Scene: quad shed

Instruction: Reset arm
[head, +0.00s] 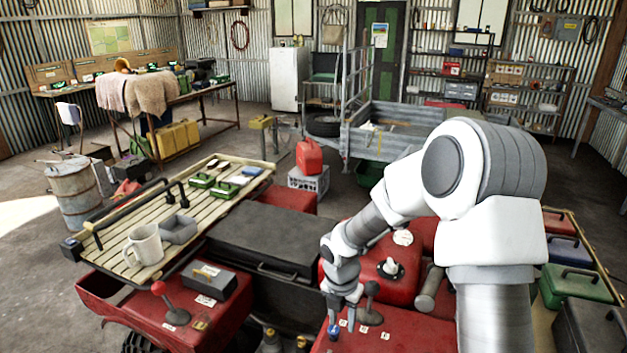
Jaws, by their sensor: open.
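My gripper (342,318) is at the lower middle of the head view, pointing down over the red bodywork of the quad (400,335). Its fingers are apart. A small blue thing (333,332) shows at the left fingertip; I cannot tell whether it is part of the finger or a separate thing. My arm is bent, rising at the right and reaching down to the left.
A slatted rack (215,215) at left carries a mug (144,246), a grey tray (178,230) and green cases (202,181). A black seat (265,238) lies mid-quad. A red-knobbed lever (168,302) stands at front left. Green (577,286) and blue (566,250) boxes sit at right.

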